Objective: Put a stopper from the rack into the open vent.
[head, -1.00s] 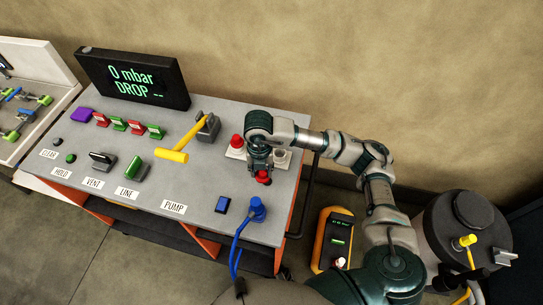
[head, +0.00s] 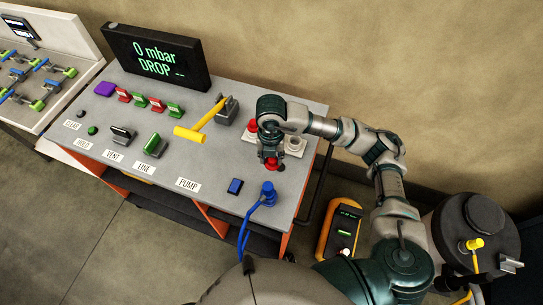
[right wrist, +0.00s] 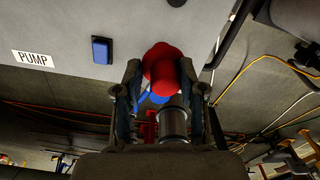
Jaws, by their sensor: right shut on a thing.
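My right gripper (head: 271,160) is shut on a red-topped stopper (right wrist: 163,68), which sits between the two fingers in the right wrist view. A grey cylinder (right wrist: 173,122) shows just below the red top. In the head view the gripper is over the right end of the console, in front of the white rack (head: 249,137). Another red stopper (head: 251,125) stands at the rack's left, and a hole at its right end looks empty. The label VENT (head: 113,155) is by a dark handle (head: 122,135). I cannot make out the open vent. My left gripper is not in view.
The console (head: 205,155) carries a yellow lever (head: 205,122), a blue button (head: 235,187) and a blue plug (head: 268,194) with its cable. A screen (head: 157,57) reads "0 mbar DROP". A yellow device (head: 340,232) and a round drum (head: 472,225) stand at right.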

